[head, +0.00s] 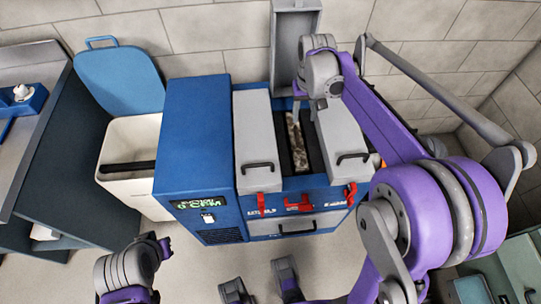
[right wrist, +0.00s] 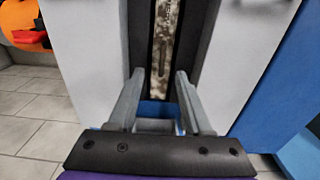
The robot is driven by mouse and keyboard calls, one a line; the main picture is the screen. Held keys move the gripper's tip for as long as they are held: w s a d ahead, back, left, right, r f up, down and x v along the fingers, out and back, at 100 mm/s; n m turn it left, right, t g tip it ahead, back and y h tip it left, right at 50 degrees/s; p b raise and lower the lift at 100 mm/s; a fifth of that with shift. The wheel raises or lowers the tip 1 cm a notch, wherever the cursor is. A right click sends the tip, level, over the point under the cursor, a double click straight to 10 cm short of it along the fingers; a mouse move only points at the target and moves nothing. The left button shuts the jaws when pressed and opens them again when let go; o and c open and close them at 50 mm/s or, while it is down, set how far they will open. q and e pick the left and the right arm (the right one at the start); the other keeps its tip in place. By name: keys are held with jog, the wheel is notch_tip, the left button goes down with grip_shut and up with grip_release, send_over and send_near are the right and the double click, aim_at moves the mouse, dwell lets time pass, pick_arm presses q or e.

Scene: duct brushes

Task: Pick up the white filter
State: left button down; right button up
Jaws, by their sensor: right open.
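A narrow, mottled off-white and brown filter strip (head: 297,140) stands in the dark open slot of the blue machine (head: 190,130). It also shows in the right wrist view (right wrist: 165,45), upright at the top middle. I cannot tell for sure that it is the white filter; no cleaner white one shows clearly. My right gripper (right wrist: 158,77) is open and empty, its two fingers pointing at the slot, with the strip beyond and between them. In the head view my right gripper (head: 318,98) hangs over the slot's far end.
Grey covers flank the slot on the left (head: 257,140) and right (head: 343,135). A raised grey lid (head: 295,25) stands behind it. Red latches (head: 300,203) line the machine's front. A white bin (head: 125,190) with a blue lid (head: 118,78) stands left. A small white object (head: 22,92) sits far left.

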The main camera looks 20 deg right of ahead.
jog(key=w+f, duration=0.1)
jog(key=w, duration=0.1)
send_over(297, 135)
notch_tip(297, 135, down, 5)
jog(key=shift+s+d+f+b, duration=0.1)
jog(key=shift+b, duration=0.35)
notch_tip(297, 135, down, 6)
jog(key=shift+r, duration=0.15)
grip_shut()
dwell(1.1)
